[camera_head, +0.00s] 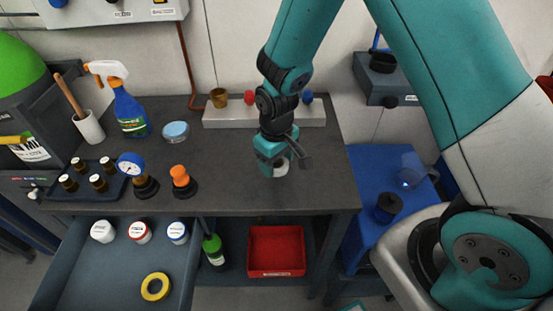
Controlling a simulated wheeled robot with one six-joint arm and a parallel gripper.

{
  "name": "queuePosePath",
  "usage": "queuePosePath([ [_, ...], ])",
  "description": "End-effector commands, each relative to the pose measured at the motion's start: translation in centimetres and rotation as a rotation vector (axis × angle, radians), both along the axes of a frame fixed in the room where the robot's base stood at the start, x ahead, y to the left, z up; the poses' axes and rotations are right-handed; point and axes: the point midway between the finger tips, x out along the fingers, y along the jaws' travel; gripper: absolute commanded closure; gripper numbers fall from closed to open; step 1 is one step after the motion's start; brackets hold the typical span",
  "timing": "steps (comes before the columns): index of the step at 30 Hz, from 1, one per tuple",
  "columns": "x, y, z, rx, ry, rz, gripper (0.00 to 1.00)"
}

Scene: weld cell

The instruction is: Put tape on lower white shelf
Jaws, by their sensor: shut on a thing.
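My gripper (287,161) is over the dark bench top, shut on a small whitish round thing (281,169). The gripper partly hides this thing, and I cannot tell for sure whether it is a roll of tape. A yellow ring (155,287), like a roll of tape, lies in the open drawer at the lower left. A low white shelf (228,117) runs along the back of the bench. On it stand a brown cup (219,97), a red knob-like thing (250,97) and a blue one (308,98). My arm hides part of the shelf's middle.
The bench (230,180) is clear around my gripper. A spray bottle (130,110), a gauge (132,165), an orange-topped thing (180,177) and a round blue-lidded tin (176,131) stand to the left. The drawer (105,275) is pulled out. A red bin (277,252) is below.

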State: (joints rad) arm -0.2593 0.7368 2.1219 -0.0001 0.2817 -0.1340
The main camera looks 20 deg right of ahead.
Motion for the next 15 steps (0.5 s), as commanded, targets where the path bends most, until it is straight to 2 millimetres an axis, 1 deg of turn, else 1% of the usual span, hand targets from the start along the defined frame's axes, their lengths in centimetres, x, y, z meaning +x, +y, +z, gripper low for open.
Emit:
queuePosePath([
  [7,0.00,0.01,-0.37,0.000,0.001,0.000,0.60],
  [8,0.00,0.01,-0.37,0.000,0.000,0.000,0.35],
  [9,0.01,0.01,-0.28,0.000,0.000,0.000,0.26],
  [11,0.00,0.01,-0.27,0.000,0.000,0.000,0.12],
  [15,0.00,0.01,-0.27,0.000,0.001,0.000,0.12],
])
